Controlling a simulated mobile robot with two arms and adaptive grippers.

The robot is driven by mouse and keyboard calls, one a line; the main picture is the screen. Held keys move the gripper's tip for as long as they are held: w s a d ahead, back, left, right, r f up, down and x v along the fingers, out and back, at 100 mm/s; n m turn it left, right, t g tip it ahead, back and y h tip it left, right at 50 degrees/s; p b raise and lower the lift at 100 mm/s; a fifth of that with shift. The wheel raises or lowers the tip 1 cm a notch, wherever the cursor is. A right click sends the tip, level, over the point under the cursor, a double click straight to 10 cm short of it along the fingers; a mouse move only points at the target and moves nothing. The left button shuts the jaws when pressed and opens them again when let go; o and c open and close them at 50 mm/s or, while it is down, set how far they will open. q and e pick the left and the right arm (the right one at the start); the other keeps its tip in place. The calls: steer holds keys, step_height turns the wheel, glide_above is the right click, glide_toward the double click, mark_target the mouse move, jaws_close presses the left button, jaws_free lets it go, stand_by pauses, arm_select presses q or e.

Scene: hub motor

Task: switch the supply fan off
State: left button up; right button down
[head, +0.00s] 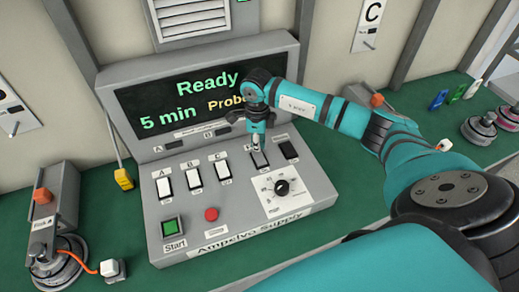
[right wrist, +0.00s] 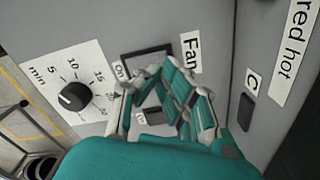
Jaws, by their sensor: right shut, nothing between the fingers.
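The supply console (head: 150,205) stands on the green bench, its screen reading "Ready", "5 min" and "Probe". The fan switch (head: 261,160) is a rocker on its sloped panel, right of switches A, B and C. In the right wrist view the switch (right wrist: 147,63) sits beside the "Fan" label (right wrist: 191,53), with an "On" label at one end. My right gripper (head: 257,141) is shut and empty, pointing down at the switch. Its fingers (right wrist: 165,88) cover part of the switch; contact and the rocker's position cannot be told. My left gripper is not in view.
Close by are a black switch (head: 288,149), a minute dial (head: 282,187), white rockers including C (head: 222,173), a red button (head: 211,214) and a green Start button (head: 170,228). A motor fixture (head: 55,215) stands left; pink-topped parts (head: 480,128) stand right.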

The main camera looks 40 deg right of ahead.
mark_target(258, 153)
steer(key=shift+f+b, duration=1)
steer(key=shift+f, duration=0.2)
stand_by(0.4)
steer(key=shift+r+p, duration=2.15)
steer(key=shift+r, duration=1.4)
steer(key=shift+s+f, duration=0.1)
